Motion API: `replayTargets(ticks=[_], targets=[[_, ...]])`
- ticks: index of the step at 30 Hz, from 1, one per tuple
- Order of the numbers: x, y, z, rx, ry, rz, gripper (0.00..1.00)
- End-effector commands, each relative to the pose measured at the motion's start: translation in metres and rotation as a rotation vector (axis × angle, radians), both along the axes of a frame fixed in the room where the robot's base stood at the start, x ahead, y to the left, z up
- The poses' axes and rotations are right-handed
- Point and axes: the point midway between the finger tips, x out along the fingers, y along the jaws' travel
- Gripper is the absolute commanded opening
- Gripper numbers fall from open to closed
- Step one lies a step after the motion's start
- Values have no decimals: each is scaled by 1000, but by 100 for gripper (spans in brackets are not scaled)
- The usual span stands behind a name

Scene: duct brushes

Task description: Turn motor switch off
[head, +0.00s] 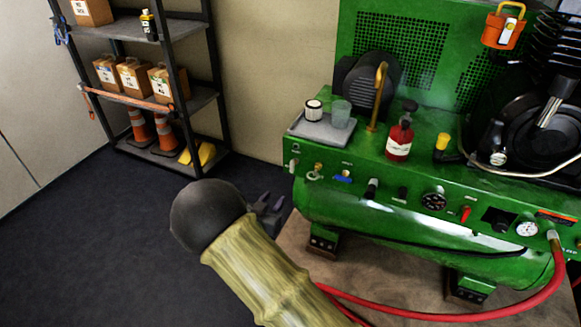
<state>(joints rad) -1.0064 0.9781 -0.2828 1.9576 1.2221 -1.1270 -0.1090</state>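A green compressor machine (391,217) stands at the right with a row of controls along its front panel. The row has black knobs (371,189), a small black switch (403,193), a red lever (466,213) and a dark square control (498,220). The labels are too small to read, so I cannot tell which control is the motor switch or how it is set. My gripper (270,208) is left of the panel, apart from the controls. My own arm partly hides it, and its finger opening is unclear.
A grey tray (309,128) with a white-and-black container and a glass, and a red bottle (399,138), stand on the machine. A red hose (480,316) curves below it. A shelf rack (213,92) with boxes and cones stands at the back left. The dark floor at left is clear.

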Motion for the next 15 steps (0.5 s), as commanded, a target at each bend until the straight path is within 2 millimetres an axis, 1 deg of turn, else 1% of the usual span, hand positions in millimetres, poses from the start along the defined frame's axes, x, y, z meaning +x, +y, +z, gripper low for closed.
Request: replayTargets(ticks=[1,4,7,15], targets=[[-7,10,-1,-26,-46,-5,34],[-16,18,0,-56,-113,-25,34],[-19,19,1,-66,-135,-34,34],[-19,19,1,-64,-133,-34,34]])
